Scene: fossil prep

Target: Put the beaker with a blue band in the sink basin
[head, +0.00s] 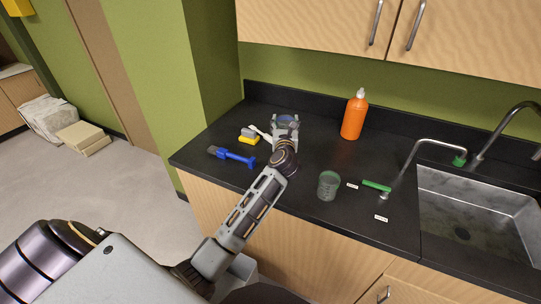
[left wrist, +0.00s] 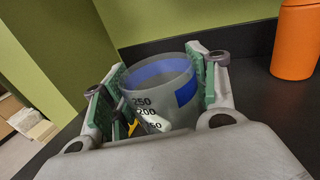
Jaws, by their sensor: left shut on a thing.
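The beaker with a blue band (left wrist: 152,100) is a clear cup with printed volume marks, upright between the fingers of my left gripper (left wrist: 155,84). The green pads press on both its sides, so the gripper is shut on it. In the head view the left gripper (head: 285,128) is over the back left of the black counter, with the beaker (head: 286,118) partly hidden by it. I cannot tell whether the beaker's base touches the counter. The grey metal sink basin (head: 485,213) is at the far right and looks empty. My right gripper is not in view.
Another beaker (head: 328,186) stands at the counter's front middle. An orange bottle (head: 354,117) is behind it. A green-handled tap (head: 424,145) and green-topped item (head: 377,186) are near the sink.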

